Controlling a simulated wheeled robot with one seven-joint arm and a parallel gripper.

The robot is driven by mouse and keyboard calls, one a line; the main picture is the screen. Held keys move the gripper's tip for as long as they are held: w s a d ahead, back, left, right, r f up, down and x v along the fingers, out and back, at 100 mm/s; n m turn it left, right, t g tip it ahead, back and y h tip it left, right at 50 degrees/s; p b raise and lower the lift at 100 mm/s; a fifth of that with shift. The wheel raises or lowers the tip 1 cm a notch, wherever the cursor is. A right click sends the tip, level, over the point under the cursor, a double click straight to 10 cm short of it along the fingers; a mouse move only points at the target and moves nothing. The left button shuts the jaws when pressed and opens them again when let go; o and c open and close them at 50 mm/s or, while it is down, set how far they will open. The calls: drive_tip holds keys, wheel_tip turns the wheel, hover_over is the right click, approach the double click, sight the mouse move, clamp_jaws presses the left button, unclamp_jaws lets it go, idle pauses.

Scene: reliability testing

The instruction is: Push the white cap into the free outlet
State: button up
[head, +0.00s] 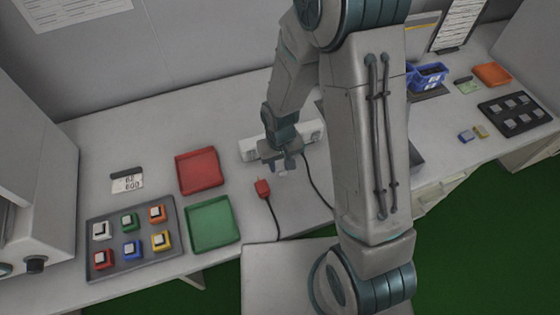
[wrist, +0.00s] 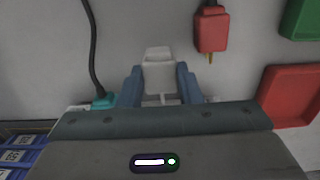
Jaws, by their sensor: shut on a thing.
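My gripper (head: 281,167) is shut on the white cap (wrist: 158,78), which sits between its two blue fingers in the wrist view. In the head view only a small pale part of the cap shows under the fingers. The white outlet strip (head: 311,130) lies behind the gripper, which hides its middle. A teal plug (wrist: 105,101) with a black cable sits at the strip. A red plug (head: 262,187) lies on the table in front of the strip, apart from it; it also shows in the wrist view (wrist: 211,32). The free outlet is hidden, and I cannot tell whether the cap touches the strip.
A red tray (head: 198,171) and a green tray (head: 212,224) lie left of the gripper. A grey tray (head: 133,268) with several coloured switches is farther left. A blue crate (head: 426,76) stands right of my arm. Cables run across the front table area.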

drive_tip(key=shift+w+a+f, duration=0.1)
drive_tip(key=shift+w+f, duration=0.4)
drive_tip(key=shift+w, duration=0.35)
drive_tip(key=shift+w+a+r, duration=0.1)
drive_tip(key=shift+w+a, duration=0.15)
drive_tip(key=shift+w, duration=0.5)
drive_tip(key=shift+b, duration=0.5)
drive_tip(key=shift+w+a+b, duration=0.25)
drive_tip(key=shift+w+b, duration=0.15)
drive_tip(key=shift+w, duration=0.4)
drive_tip(key=shift+w+a+b, duration=0.2)
drive_tip(key=shift+w+b, duration=0.2)
drive_tip(key=shift+w, duration=0.4)
idle(3.6)
drive_tip(key=o, duration=1.1)
drive_tip(key=shift+c, duration=0.2)
